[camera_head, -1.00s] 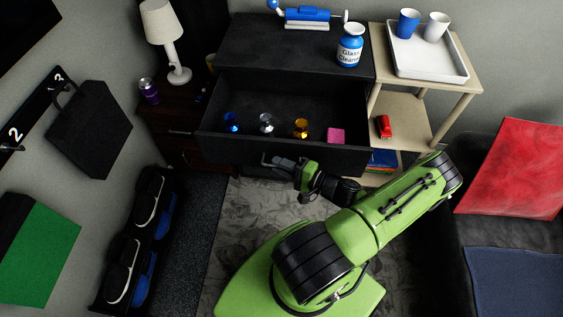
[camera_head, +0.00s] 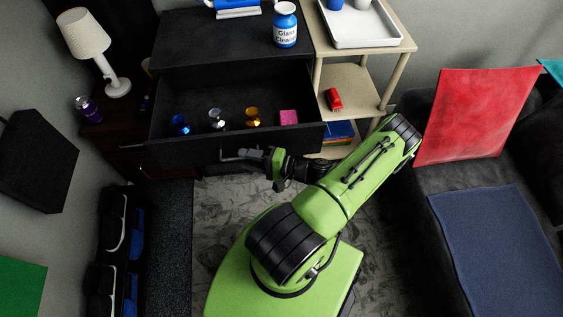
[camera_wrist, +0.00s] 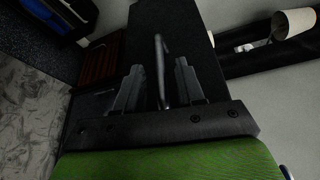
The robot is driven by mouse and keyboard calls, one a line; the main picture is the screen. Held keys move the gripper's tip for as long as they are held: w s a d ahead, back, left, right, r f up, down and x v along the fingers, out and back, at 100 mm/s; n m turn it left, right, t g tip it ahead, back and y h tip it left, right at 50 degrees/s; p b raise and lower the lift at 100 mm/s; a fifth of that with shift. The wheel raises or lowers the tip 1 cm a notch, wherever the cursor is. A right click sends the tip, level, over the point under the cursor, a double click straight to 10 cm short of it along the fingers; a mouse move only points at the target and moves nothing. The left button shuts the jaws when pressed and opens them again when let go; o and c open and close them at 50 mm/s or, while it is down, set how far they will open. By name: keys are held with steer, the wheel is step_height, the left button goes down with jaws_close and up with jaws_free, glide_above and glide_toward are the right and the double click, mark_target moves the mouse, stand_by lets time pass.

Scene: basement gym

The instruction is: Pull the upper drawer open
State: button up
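The upper drawer (camera_head: 205,152) of the black cabinet (camera_head: 190,58) stands pulled well out, with its inside in view. It holds a blue shiny item (camera_head: 181,124), a silver one (camera_head: 217,119), a gold one (camera_head: 252,117) and a pink block (camera_head: 288,117). My gripper (camera_head: 243,155) is at the drawer's front, by its handle. In the wrist view, the bar handle (camera_wrist: 160,62) lies between the two fingers of my gripper (camera_wrist: 158,82). A gap shows on each side of the bar, so the fingers are apart and not clamped on it.
To the right is a light shelf (camera_head: 400,42) with a white tray (camera_head: 375,35) and a red toy car (camera_head: 334,99). A lamp (camera_head: 85,35) stands left. A dark sofa (camera_head: 400,185) is at right. Patterned floor lies below the drawer.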

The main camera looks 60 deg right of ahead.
steer(key=v, duration=1.3)
steer(key=w+a+r+n+g+p, duration=0.2)
steer(key=w+a+r+n+g, duration=0.4)
steer(key=r, duration=0.3)
steer(key=w+a+r+n+g+p, duration=0.1)
steer(key=w+a+r+n+g, duration=0.35)
steer(key=r+g, duration=0.45)
steer(key=s+a+r+n+t+h+p, duration=0.2)
steer(key=s+a+r+n+t+h, duration=0.2)
steer(key=a+r, duration=0.9)
step_height(320, 180, up, 4)
steer(key=shift+s+f+n+h+p, duration=0.35)
steer(key=shift+s+n, duration=0.35)
steer(key=shift+n, duration=0.55)
